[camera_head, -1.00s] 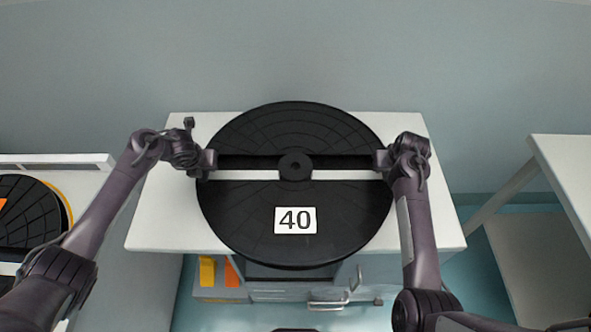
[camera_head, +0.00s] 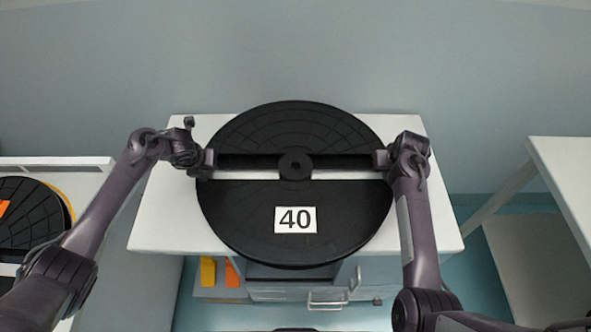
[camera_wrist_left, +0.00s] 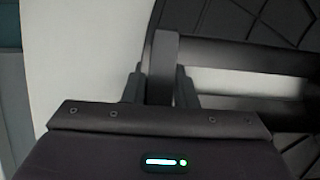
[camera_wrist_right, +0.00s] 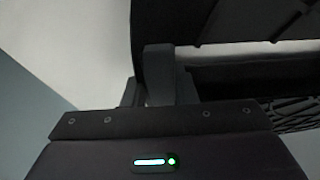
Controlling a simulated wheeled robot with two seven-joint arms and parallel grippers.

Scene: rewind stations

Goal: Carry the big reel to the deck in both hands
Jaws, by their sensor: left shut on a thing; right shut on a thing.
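The big reel (camera_head: 290,225) is a large black disc with a "40" label, a central hub and a crossbar, seen in the head view over a white table. My left gripper (camera_head: 207,163) is shut on the reel at its left edge, at the end of the crossbar. My right gripper (camera_head: 382,161) is shut on the reel's right edge, at the crossbar's other end. In the left wrist view the fingers (camera_wrist_left: 160,88) close around an upright grip piece. The right wrist view shows the same hold (camera_wrist_right: 158,90). I cannot tell whether the reel touches the tabletop.
The white table (camera_head: 165,220) lies beneath the reel, with drawers and orange and yellow items (camera_head: 208,270) below. At left, another station (camera_head: 85,166) holds a black disc (camera_head: 30,225). At right stands another white table (camera_head: 565,165). Bare floor shows between the tables.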

